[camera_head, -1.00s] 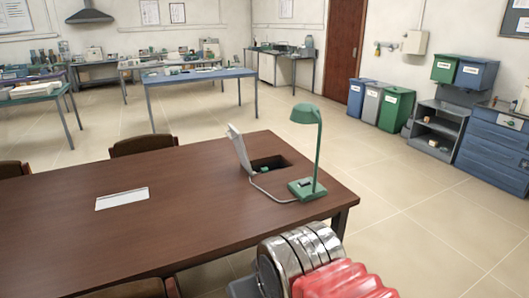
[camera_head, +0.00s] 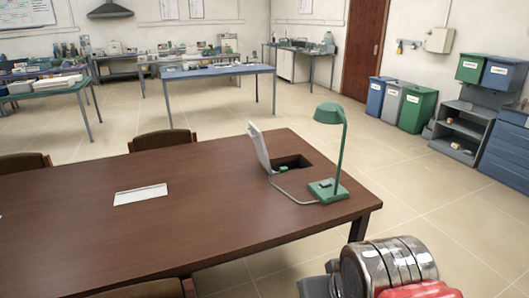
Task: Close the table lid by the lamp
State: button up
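A pale grey table lid (camera_head: 260,147) stands raised, tilted slightly back, at the left edge of a rectangular opening (camera_head: 293,161) in the brown table's top. A small green thing lies inside the opening. The green desk lamp (camera_head: 328,190) stands just right of the opening, its head above and its cable curving over the table to the left. A second pale lid or plate (camera_head: 141,194) lies flat on the table at the left. Part of my arm shows at the bottom right, in front of the table. My gripper's fingers are not in view.
The brown table (camera_head: 190,230) fills the lower left, with chairs (camera_head: 163,140) along its far side. Blue, grey and green bins (camera_head: 416,109) and a shelf unit stand at the right. Open tiled floor lies right of the table. A blue workbench (camera_head: 215,71) stands behind.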

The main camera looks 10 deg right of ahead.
aim_at(256, 134)
jog(key=u, duration=0.1)
jog(key=i, duration=1)
jog(key=u, duration=0.1)
jog(key=k, duration=0.55)
jog(key=u, duration=1.5)
